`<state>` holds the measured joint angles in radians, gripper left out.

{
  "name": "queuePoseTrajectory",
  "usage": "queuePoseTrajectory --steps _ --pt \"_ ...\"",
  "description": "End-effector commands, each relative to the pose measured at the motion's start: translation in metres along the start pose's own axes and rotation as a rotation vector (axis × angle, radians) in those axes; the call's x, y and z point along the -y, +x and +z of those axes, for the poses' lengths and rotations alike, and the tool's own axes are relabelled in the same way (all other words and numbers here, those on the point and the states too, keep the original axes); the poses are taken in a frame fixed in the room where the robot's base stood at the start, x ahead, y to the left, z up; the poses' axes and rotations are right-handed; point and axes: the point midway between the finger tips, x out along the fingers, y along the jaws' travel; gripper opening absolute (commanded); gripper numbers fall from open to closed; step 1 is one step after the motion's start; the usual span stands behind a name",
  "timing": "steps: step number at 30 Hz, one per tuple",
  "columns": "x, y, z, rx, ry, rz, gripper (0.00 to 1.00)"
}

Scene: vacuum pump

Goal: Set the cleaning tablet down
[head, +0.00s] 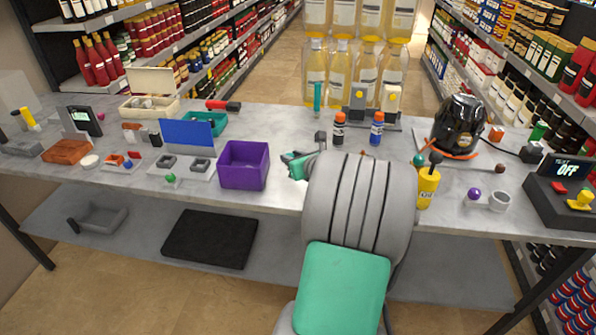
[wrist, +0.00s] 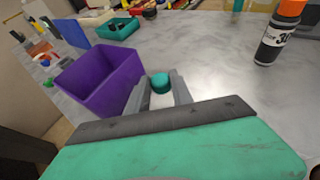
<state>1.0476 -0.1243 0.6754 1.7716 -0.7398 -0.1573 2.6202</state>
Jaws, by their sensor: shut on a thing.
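My gripper (wrist: 158,92) is shut on a small round piece, which I take as the cleaning tablet (wrist: 160,83). It has a teal top, and a pale area shows just below it between the two grey fingers. The gripper is close above the grey tabletop, just right of an open purple bin (wrist: 100,78). In the head view my gripper (head: 292,163) is beside the purple bin (head: 243,165), partly covered by my arm. The tablet cannot be made out there. Whether it touches the table I cannot tell.
A yellow bottle (head: 428,187) stands right of my arm. A teal tray (head: 206,122) and blue panel (head: 187,133) are left. Bare tabletop (wrist: 215,65) lies ahead.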

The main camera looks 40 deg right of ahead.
Motion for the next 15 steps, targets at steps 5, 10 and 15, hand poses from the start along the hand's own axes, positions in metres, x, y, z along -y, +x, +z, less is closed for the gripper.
queuePoseTrajectory --steps 5,10,15 --pt "0.015 0.006 -0.017 0.001 0.0 -0.001 0.0" --pt "0.019 0.016 -0.044 -0.001 0.003 0.003 0.0" --pt "0.019 0.019 -0.049 0.002 -0.002 0.001 0.0"
